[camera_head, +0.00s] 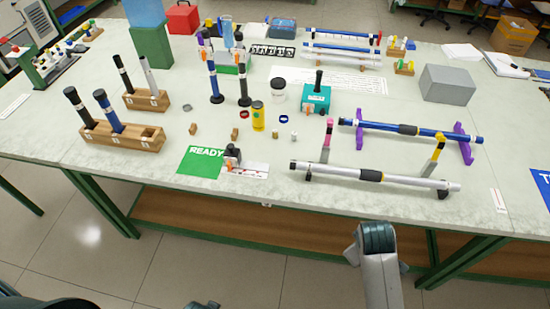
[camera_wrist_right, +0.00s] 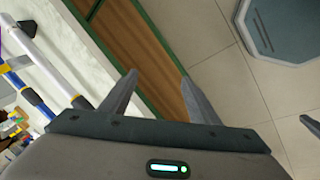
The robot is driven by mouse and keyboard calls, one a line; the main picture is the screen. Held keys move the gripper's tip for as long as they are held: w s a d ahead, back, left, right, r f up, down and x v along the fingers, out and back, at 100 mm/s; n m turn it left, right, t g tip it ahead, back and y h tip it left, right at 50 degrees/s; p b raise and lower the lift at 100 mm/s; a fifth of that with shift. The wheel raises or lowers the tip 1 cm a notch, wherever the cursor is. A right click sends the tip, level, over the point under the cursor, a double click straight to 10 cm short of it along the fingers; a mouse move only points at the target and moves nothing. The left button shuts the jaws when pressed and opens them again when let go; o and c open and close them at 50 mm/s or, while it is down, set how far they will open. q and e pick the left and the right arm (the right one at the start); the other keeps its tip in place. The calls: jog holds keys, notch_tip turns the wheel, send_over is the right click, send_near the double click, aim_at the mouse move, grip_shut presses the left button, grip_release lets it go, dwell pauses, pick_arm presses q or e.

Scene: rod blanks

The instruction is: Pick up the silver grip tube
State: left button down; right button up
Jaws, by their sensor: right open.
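A silver tube (camera_head: 410,180) with a dark grip band lies across a support near the table's front edge, right of centre. Another slim silver-grey tube (camera_head: 148,76) stands upright in the small wooden block (camera_head: 148,100) at the back left; I cannot tell for certain which one the task names. Pale and blue tubes (camera_wrist_right: 28,92) show at the left of the right wrist view. My right gripper (camera_wrist_right: 158,78) is open and empty there, with floor and the brown lower shelf behind its fingers. The gripper is not clearly visible in the head view. My left gripper is not visible.
A blue tube (camera_head: 422,131) rests on purple supports behind the front silver tube. A front wooden block (camera_head: 120,138) holds black and blue rods and has an empty slot. A grey box (camera_head: 447,84) stands right. The front edge has bare table.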

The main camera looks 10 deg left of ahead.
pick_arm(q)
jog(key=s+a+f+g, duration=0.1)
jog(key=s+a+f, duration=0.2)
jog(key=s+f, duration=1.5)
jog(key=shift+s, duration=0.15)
pick_arm(e)
jog(key=w+a+r+n+h, duration=0.1)
jog(key=w+a+r+n, duration=0.1)
jog(key=w, duration=0.5)
jog(key=w+a+r+n+h, duration=0.1)
jog(key=w+a+r+n, duration=0.1)
jog(key=w+r, duration=0.3)
jog(key=w+a+r+n+t+h, duration=0.1)
jog(key=w+r+n, duration=0.3)
jog(key=w, duration=0.5)
jog(key=shift+w+a, duration=0.4)
jog(key=shift+a, duration=0.05)
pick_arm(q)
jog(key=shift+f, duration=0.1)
